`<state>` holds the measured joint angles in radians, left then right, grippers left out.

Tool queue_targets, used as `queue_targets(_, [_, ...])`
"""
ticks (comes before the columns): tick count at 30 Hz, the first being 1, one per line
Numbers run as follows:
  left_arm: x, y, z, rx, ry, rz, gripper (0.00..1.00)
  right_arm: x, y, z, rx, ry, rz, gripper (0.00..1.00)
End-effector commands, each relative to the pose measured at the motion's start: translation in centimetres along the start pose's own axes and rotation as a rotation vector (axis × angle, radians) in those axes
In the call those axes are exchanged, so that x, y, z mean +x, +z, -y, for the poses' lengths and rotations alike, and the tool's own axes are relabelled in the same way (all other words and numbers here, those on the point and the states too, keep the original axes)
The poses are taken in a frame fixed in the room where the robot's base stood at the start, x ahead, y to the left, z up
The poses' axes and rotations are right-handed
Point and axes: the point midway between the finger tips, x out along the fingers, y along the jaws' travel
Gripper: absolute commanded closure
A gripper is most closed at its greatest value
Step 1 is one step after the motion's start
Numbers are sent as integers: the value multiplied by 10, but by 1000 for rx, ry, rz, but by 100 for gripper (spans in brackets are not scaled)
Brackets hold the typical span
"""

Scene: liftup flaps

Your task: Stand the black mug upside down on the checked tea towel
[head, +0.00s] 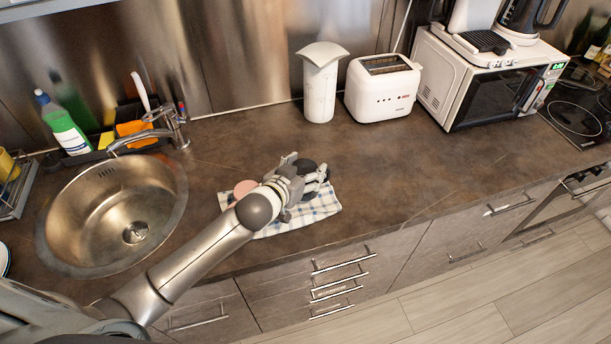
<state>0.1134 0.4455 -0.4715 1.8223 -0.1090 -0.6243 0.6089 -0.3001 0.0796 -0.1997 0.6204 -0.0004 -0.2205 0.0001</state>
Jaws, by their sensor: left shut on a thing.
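The checked tea towel (325,205), white with blue lines, lies on the counter right of the sink, partly covered by my left arm. My left gripper (316,179) is over the towel's far right part, shut on the black mug (306,165). Only a dark part of the mug shows between and behind the fingers. I cannot tell which way up it is or whether it touches the towel. My right gripper is not in view.
A pink round item (243,188) is at the towel's left end, close to my left wrist. The sink (120,215) with its tap (165,128) lies left. A white canister (320,85), toaster (383,88) and microwave (485,85) stand behind. Counter to the right is clear.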

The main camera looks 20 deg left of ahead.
Motion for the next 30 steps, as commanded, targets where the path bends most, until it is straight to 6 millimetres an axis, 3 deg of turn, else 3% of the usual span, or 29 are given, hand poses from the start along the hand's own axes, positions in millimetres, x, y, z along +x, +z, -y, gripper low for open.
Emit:
queue_targets(10, [17, 28, 0, 0, 1, -1, 70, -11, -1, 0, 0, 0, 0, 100])
queue_targets(30, [22, 46, 0, -1, -1, 7, 70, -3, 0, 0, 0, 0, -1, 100])
